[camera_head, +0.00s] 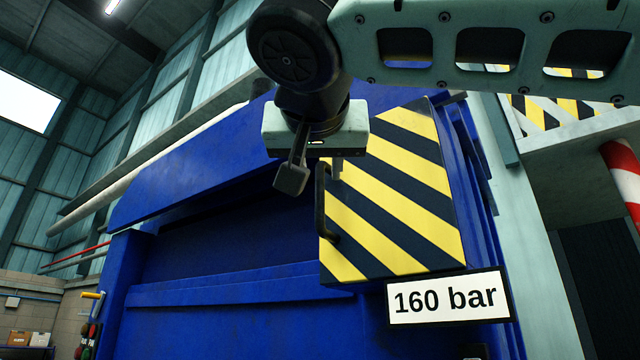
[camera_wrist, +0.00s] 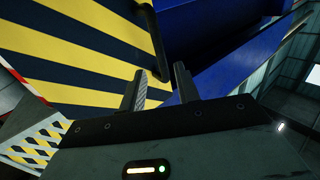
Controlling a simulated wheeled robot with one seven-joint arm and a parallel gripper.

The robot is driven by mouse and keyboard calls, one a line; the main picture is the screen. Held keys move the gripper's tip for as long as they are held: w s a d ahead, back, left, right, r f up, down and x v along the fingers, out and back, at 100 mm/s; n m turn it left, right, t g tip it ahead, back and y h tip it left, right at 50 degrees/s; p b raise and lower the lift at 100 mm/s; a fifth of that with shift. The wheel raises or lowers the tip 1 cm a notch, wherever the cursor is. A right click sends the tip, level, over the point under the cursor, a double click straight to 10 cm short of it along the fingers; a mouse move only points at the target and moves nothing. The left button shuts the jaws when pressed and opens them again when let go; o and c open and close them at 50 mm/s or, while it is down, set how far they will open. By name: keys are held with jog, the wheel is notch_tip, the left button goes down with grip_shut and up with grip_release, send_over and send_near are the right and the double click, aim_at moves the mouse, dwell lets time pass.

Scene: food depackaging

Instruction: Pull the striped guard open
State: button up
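The striped guard (camera_head: 400,205) is a yellow and black panel on the front of a blue machine; it looks shut. It also fills the upper left of the wrist view (camera_wrist: 75,50). A dark bar handle (camera_head: 321,205) runs along its left edge and shows in the wrist view (camera_wrist: 156,40). My gripper (camera_head: 291,178) is left of the handle's upper part in the head view. In the wrist view my gripper (camera_wrist: 160,72) has its two fingers apart, with the handle's end appearing between or just beyond the tips. I cannot tell whether they touch it. Nothing is held.
The blue machine (camera_head: 220,255) has a recessed front left of the guard. A "160 bar" sign (camera_head: 446,297) sits below the guard. A red and white striped post (camera_head: 624,180) stands at the right. A yellow-handled item (camera_head: 92,300) is at lower left.

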aim_at(320, 190)
jog(key=w+p, duration=0.1)
jog(key=w, duration=0.1)
jog(key=w+p, duration=0.1)
jog(key=w, duration=0.2)
jog(key=w+p, duration=0.1)
jog(key=w, duration=0.2)
jog(key=shift+w+d, duration=0.1)
jog(key=shift+d, duration=0.15)
grip_shut()
